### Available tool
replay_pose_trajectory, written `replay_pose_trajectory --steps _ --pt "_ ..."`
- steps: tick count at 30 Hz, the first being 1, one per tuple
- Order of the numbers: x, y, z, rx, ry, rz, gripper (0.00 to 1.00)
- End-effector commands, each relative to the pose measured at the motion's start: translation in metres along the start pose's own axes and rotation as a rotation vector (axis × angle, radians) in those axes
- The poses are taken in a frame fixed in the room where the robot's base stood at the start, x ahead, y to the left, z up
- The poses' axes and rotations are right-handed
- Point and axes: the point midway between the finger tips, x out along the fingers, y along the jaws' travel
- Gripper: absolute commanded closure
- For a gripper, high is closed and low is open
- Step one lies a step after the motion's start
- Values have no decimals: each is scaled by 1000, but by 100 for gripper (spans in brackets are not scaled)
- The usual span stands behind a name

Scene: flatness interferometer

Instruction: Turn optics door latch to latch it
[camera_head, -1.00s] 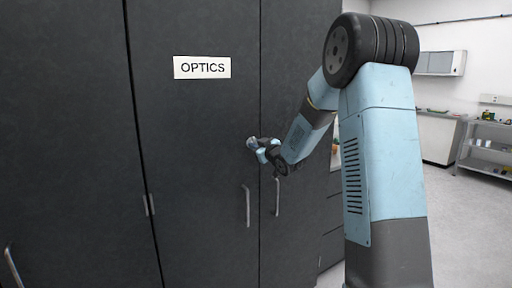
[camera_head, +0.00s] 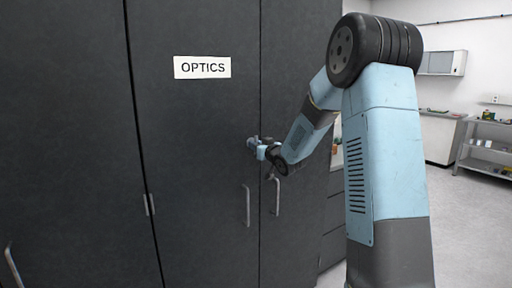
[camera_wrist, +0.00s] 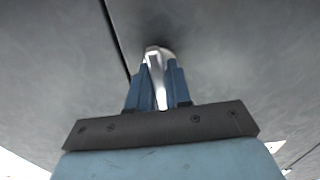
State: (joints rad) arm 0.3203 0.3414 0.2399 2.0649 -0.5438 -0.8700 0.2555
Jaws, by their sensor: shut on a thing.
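The optics door (camera_head: 200,150) is a dark cabinet door with a white OPTICS sign (camera_head: 202,67); it stands closed. The latch (camera_wrist: 155,68) is a small silvery lever on a round base, seen in the wrist view between the blue fingers. My gripper (camera_wrist: 157,85) is shut on the latch, one finger on each side of it. In the head view my gripper (camera_head: 256,145) is at the door's right edge, above the handles, and mostly hides the latch there.
Vertical bar handles, one on the optics door (camera_head: 246,206) and one on the neighbouring door (camera_head: 277,196), stand just below my gripper. A far-left handle (camera_head: 13,266) also shows. A bench (camera_head: 440,137) and shelf unit (camera_head: 487,145) stand far right, with open floor before them.

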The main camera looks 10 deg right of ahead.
Motion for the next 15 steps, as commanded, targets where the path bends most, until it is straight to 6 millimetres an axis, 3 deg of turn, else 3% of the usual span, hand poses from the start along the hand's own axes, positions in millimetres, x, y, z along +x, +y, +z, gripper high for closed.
replay_pose_trajectory --steps 5,6,12,15 --pt "0 -1 5 2 -9 -1 100" --pt "0 -1 5 1 -9 -1 78" --pt "0 0 2 0 -5 0 61" --pt "0 0 2 -1 -3 0 61"
